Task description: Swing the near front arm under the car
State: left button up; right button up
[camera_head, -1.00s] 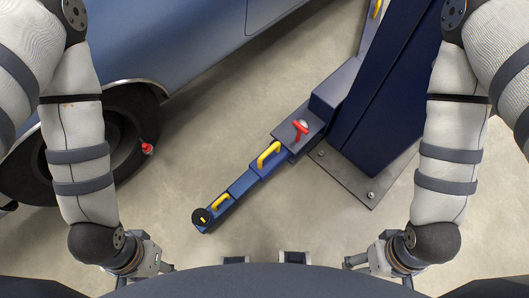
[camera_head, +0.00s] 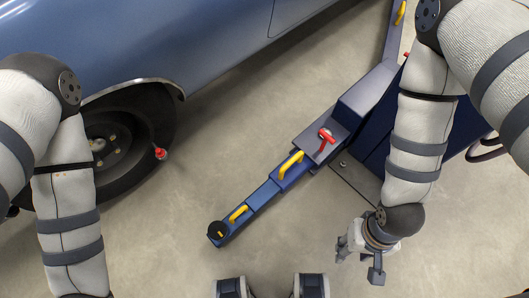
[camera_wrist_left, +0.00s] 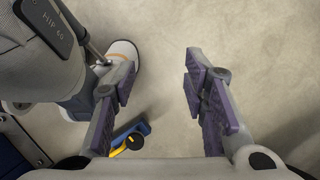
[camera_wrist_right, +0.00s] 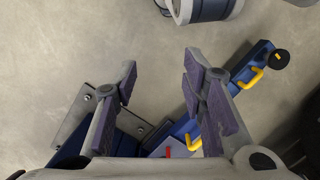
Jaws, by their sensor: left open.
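The near front arm (camera_head: 265,193) is a blue telescoping lift arm on the floor side of the post. It has two yellow handles, a red-handled pin (camera_head: 326,136) near its root and a round black pad (camera_head: 217,231) at its free end. It points toward me, beside the blue car (camera_head: 190,45), not under it. My right gripper (camera_head: 362,250) is right of the arm, apart from it; in the right wrist view (camera_wrist_right: 160,72) its fingers are open and empty. My left gripper is outside the head view; in the left wrist view (camera_wrist_left: 158,72) it is open and empty.
The dark blue lift post (camera_head: 372,150) and its bolted base plate (camera_head: 352,185) stand right of the arm's root. The car's front wheel (camera_head: 110,150) is at left, with a small red knob (camera_head: 160,153) beside it. Bare floor lies between car and arm.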

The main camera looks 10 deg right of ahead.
jog(key=w+a+f+m+b, duration=0.2)
jog(key=w+f+b, duration=0.3)
jog(key=w+f, duration=0.5)
jog(key=m+t+y+b, duration=0.1)
jog(key=m+t+b, duration=0.35)
jog(key=b, duration=0.65)
send_near(293, 159)
jog(key=shift+m+g, duration=0.25)
jog(key=shift+m, duration=0.2)
jog(key=f+b, duration=0.1)
jog(key=f, duration=0.1)
jog(key=w+f+b, duration=0.1)
jog(key=f, duration=0.2)
jog(key=a+f+b, duration=0.1)
jog(key=f+b, duration=0.1)
jog(key=f, duration=0.1)
jog(key=shift+w, duration=0.25)
jog(key=shift+w+f, duration=0.1)
jog(key=shift+f, duration=0.3)
pick_arm(q)
jog(key=s+f+g, duration=0.2)
jog(key=s+f, duration=0.3)
jog(key=f, duration=0.5)
jog(key=s+f+g, duration=0.2)
jog(key=s+f, duration=0.3)
jog(key=f, duration=0.6)
jog(key=shift+d+f, duration=0.15)
jog(key=shift+d, duration=0.3)
jog(key=shift+s, duration=0.1)
